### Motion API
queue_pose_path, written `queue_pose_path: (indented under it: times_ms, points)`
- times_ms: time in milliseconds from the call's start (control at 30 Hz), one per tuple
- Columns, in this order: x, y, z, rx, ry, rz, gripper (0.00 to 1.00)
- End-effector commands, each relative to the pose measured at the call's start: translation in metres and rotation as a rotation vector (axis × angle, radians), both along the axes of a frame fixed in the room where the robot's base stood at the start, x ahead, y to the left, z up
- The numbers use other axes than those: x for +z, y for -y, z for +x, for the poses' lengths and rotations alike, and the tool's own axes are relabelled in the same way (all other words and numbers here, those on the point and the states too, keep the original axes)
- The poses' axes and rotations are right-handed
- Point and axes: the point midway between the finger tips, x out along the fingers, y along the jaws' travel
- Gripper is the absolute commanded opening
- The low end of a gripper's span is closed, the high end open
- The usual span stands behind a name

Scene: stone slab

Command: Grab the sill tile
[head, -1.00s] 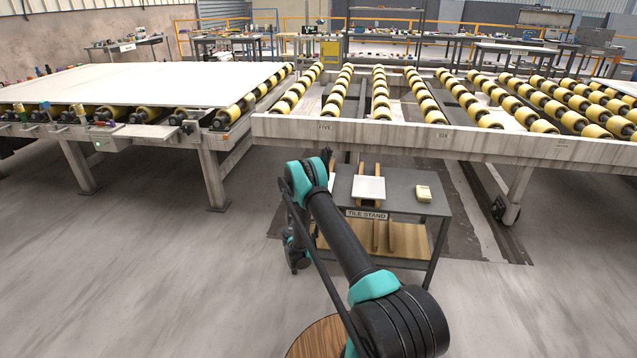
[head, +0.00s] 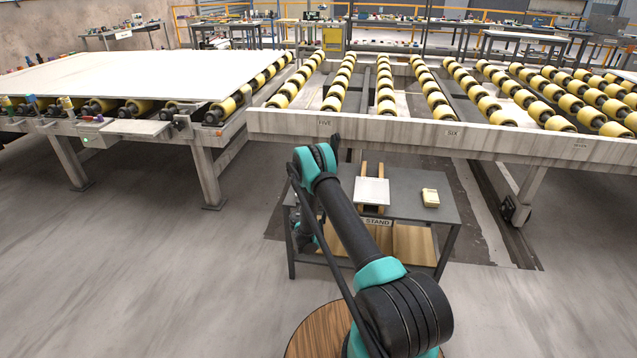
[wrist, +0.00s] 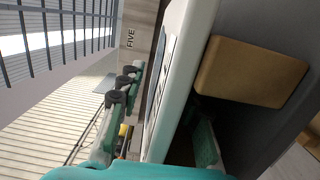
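The sill tile (head: 371,192) is a flat white piece lying on wooden rests on the grey tile stand (head: 410,187). In the wrist view the tile (wrist: 182,75) is a pale slab seen close up, nearly edge on. My gripper (wrist: 163,120) has one finger on the upper-face side of the slab and one on the underside. A gap shows on the upper side; the lower finger is in shadow, and I cannot tell whether it touches. The gripper looks open around the tile's edge. In the head view my arm hides the gripper.
A wooden rest block (wrist: 250,72) is close beside the slab. A small cream box (head: 430,198) lies on the stand's right part. The roller table (head: 420,135) runs just behind the stand, and a large white slab (head: 140,80) lies at left.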

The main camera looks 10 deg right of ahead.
Motion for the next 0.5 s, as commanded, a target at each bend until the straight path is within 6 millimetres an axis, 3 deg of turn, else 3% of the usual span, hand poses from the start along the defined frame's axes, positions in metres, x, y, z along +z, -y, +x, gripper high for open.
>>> queue_pose_path:
  times_ms: [300,500]
  points:
    - [-0.0001,0.0004,-0.0014,0.001,0.0,0.0,0.34]
    - [-0.0001,0.0004,-0.0014,0.001,0.0,0.0,0.1]
